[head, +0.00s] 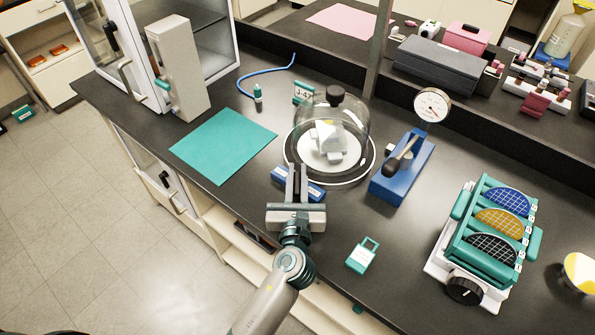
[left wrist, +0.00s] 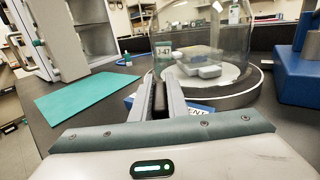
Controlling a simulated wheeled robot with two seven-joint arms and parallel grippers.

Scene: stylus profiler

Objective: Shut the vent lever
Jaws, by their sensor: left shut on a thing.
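The blue vent block (head: 315,191) sits on the dark bench at the front of the glass bell jar (head: 352,118). Its white label shows partly as "ENT" in the left wrist view (left wrist: 200,107). My left gripper (head: 297,170) reaches over the block, and its fingers hide the block's middle. In the left wrist view, the fingers (left wrist: 160,88) are closed around a dark upright piece (left wrist: 159,101), which appears to be the vent lever. The lever's angle is mostly hidden by the fingers. My right gripper is not in view.
A teal mat (head: 222,145) lies to the left. A blue stand with a dial gauge (head: 431,104) stands to the right of the jar. A teal padlock-shaped tag (head: 362,256) lies near the front edge. A teal rack of round discs (head: 490,245) stands at the right.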

